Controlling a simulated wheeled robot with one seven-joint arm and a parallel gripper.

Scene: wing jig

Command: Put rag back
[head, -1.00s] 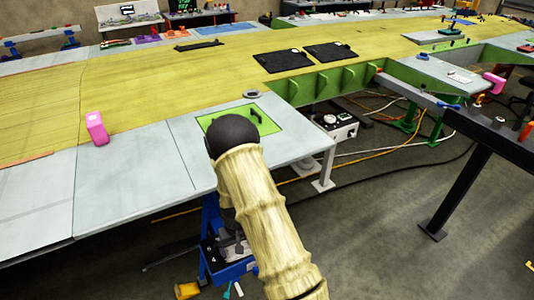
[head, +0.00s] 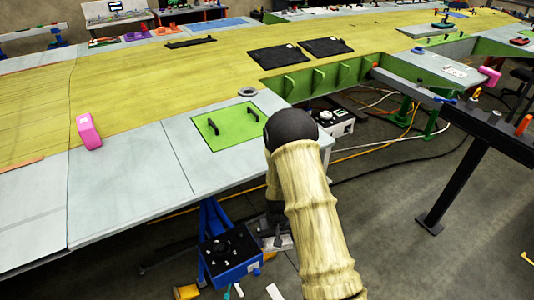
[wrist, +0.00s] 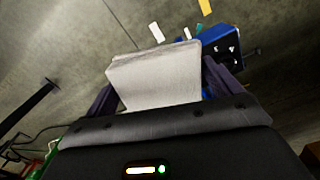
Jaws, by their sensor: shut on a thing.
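A pale grey-white rag (wrist: 150,82), looking like a thick folded block, is between the two dark fingers of my gripper (wrist: 160,90) in the wrist view. My gripper is shut on it and holds it up above the floor. In the head view my arm's sleeve covers most of the gripper, which hangs low beside the table's front edge. The part of the rag down between the fingers is hidden.
A blue box (head: 232,270) stands low under the table edge and shows beyond the rag in the wrist view (wrist: 222,42). A green plate with two black handles (head: 228,130) lies on the table. A pink object (head: 89,132) stands left. Cables cross the floor.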

